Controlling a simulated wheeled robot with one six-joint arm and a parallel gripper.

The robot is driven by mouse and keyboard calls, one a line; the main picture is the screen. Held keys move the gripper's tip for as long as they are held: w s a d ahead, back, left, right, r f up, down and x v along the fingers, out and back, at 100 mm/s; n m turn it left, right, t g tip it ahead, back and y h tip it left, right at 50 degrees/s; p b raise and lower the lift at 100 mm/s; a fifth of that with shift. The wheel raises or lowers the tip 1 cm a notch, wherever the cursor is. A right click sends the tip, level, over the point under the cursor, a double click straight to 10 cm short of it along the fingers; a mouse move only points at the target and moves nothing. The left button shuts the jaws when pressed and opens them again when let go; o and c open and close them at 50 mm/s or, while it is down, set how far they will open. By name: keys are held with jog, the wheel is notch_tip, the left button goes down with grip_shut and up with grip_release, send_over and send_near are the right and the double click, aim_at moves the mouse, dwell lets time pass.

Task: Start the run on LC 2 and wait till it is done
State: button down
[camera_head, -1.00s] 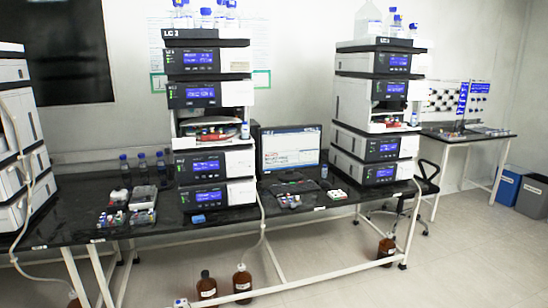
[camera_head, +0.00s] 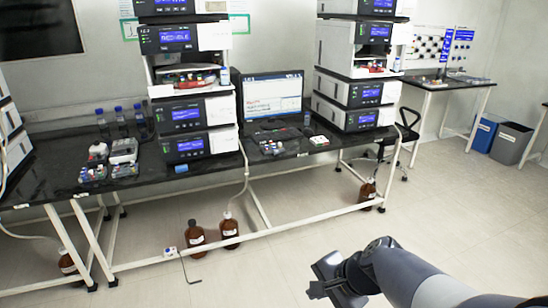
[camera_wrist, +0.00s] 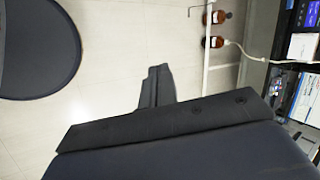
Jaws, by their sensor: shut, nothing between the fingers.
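Two instrument stacks stand on the black bench in the head view, the middle stack (camera_head: 181,39) and the right stack (camera_head: 374,31). Their tops are cut off, and I cannot read for sure which is LC 2. Both have lit blue displays. A monitor (camera_head: 272,97) between them shows a lit screen with text and plots too small to read. My gripper (camera_head: 318,289) is shut and empty, low at the right over the floor, well away from the bench. It also shows in the wrist view (camera_wrist: 158,72).
The black bench (camera_head: 50,183) holds vial trays (camera_head: 107,168) and blue-capped bottles. Brown bottles (camera_head: 195,235) stand on the floor under it. A chair (camera_head: 407,125) is at the right end, with bins (camera_head: 510,142) beyond. The floor in front is clear.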

jog(key=w+d+f+m+t, duration=0.1)
jog(key=w+d+f+m, duration=0.1)
jog(key=w, duration=0.5)
jog(key=w+d+f+m+t+b, duration=0.1)
jog(key=w+d+f+m, duration=0.2)
jog(key=w, duration=0.5)
jog(key=w+d+f+m+t+b, duration=0.1)
jog(key=w+d+f+m, duration=0.1)
jog(key=w+m, duration=0.3)
jog(key=w+f, duration=0.1)
jog(key=w, duration=0.2)
jog(key=shift+d+t, duration=0.3)
jog(key=shift+d, duration=0.05)
jog(key=shift+f, duration=0.1)
